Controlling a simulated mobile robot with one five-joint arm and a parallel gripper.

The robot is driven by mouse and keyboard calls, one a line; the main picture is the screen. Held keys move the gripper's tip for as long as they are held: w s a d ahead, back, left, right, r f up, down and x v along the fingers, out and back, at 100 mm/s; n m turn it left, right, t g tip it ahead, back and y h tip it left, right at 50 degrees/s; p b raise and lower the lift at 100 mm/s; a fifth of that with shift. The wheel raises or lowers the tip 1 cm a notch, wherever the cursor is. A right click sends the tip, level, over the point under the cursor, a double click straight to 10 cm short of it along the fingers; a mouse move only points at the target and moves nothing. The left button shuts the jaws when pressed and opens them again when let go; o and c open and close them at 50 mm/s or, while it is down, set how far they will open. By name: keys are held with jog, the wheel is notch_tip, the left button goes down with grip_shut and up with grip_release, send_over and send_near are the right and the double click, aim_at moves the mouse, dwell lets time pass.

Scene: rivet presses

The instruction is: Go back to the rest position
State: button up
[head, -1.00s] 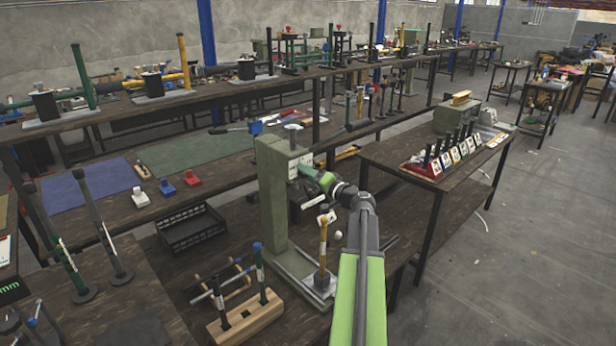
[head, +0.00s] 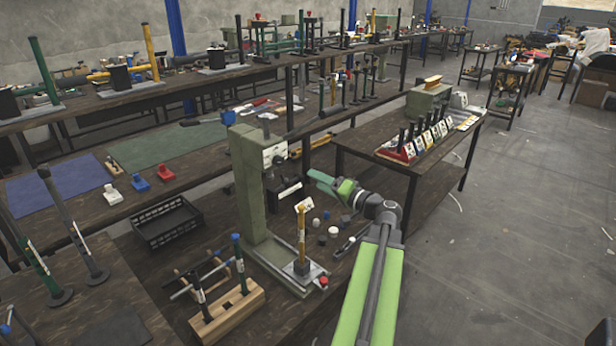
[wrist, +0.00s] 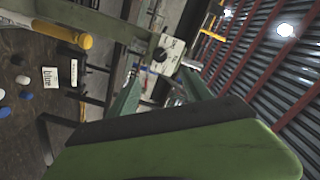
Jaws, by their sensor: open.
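My gripper (head: 318,182) is at the end of my green and grey arm, just right of a grey-green rivet press (head: 248,190). A gap shows between it and the press column in the head view. In the wrist view my gripper (wrist: 160,92) has its two green fingers apart, with nothing seen between them. The press stands on the dark bench. A yellow-handled tool (head: 301,232) stands upright on its base plate, and a yellow handle end (wrist: 85,41) shows at the upper left in the wrist view.
A wooden block (head: 228,316) with upright tools is left of the press base. Small caps (head: 333,231) and white cards lie on the bench below my gripper. A side table (head: 400,165) with a red rack (head: 397,152) stands behind right. The floor (head: 530,230) at right is open.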

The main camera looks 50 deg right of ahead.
jog(key=shift+s, duration=0.3)
jog(key=shift+w+a, duration=0.1)
